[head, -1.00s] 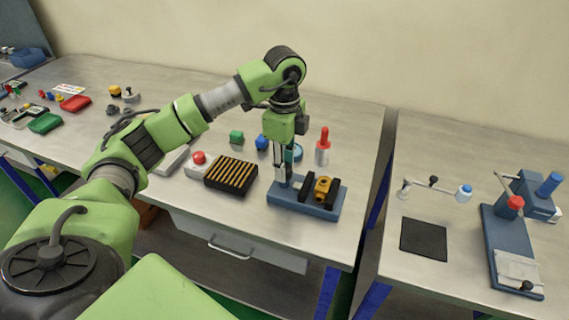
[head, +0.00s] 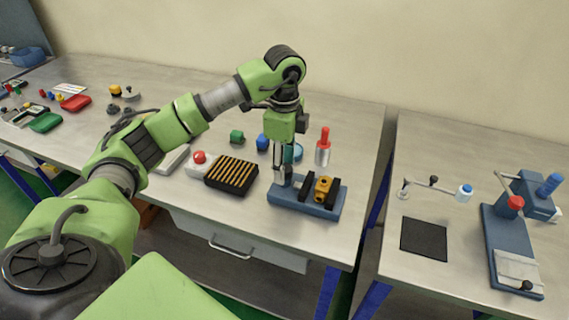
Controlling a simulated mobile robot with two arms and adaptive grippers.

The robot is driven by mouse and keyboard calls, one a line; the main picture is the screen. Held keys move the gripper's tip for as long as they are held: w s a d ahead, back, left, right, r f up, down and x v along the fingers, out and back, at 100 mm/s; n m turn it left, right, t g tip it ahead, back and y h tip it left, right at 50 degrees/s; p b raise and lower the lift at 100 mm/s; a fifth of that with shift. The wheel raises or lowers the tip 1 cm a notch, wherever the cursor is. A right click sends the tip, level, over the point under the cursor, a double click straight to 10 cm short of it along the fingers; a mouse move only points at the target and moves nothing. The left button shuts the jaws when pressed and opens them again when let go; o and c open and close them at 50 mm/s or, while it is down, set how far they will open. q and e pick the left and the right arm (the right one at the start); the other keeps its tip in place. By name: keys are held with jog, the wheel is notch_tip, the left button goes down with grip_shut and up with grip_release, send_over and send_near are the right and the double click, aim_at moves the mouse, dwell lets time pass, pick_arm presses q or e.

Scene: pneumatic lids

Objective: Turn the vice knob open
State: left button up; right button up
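The blue vice (head: 325,209) stands near the front edge of the middle table. Its dark jaws have a brass-coloured part (head: 322,189) between them. My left gripper (head: 284,177) points straight down over the left end of the vice, where the knob would be. The knob is too small and too covered by the fingers to make out. The fingers look close together, but I cannot tell whether they are shut on the knob. My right gripper is not in view.
A black block with brass-coloured strips (head: 231,176) lies left of the vice. A gap separates the right table, which holds a blue fixture (head: 502,245) and a dark mat (head: 424,237).

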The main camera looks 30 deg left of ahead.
pick_arm(q)
notch_tip(320, 180, up, 12)
dwell(0.6)
dwell(0.5)
